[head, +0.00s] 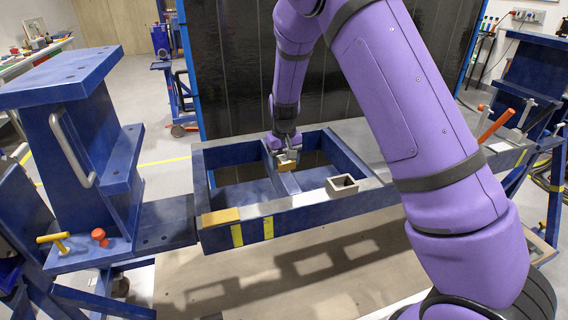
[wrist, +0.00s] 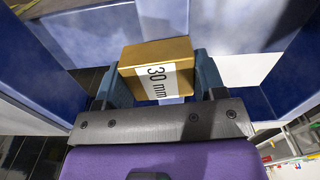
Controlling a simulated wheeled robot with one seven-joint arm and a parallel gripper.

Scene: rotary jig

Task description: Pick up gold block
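A gold block (wrist: 156,58) with a white "30 mm" label sits between the two fingers of my gripper (wrist: 160,72) in the wrist view. The fingers lie along its two sides and appear to be shut on it. In the head view my gripper (head: 284,153) points down over the middle cross beam of the blue jig frame (head: 240,236), with the gold block (head: 287,165) at its tips. I cannot tell whether the block touches the beam beneath it.
A flat gold piece (head: 220,216) lies on the frame's front left corner. A grey square tube (head: 342,186) stands on the frame right of my gripper. A blue stepped fixture (head: 85,130) stands at left, and clamps with an orange handle (head: 496,126) at right.

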